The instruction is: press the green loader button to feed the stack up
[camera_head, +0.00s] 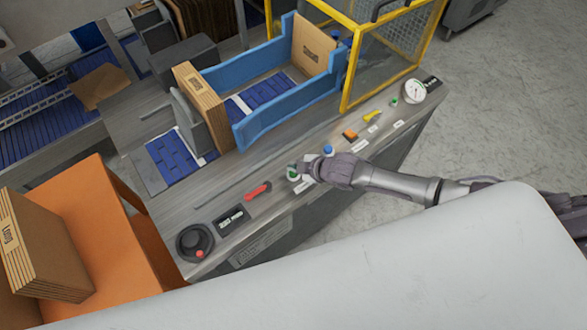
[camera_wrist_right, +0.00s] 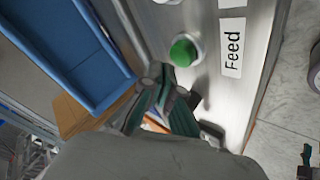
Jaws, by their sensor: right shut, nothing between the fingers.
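The green loader button (camera_head: 292,171) sits on the grey control panel and shows partly beside my right gripper (camera_head: 302,182). In the right wrist view the round green button (camera_wrist_right: 184,51) sits in a silver collar beside a white "Feed" label (camera_wrist_right: 232,47). My right gripper's shut, empty fingertips (camera_wrist_right: 160,76) are close to the button, at its lower left in that view. I cannot tell whether they touch it. A stack of flat cardboard (camera_head: 202,110) stands upright at the left end of the blue-sided loader (camera_head: 262,112). My left gripper is not in view.
A yellow guard frame (camera_head: 350,80) rises behind. More cardboard (camera_head: 42,248) stands on an orange surface (camera_head: 118,250).

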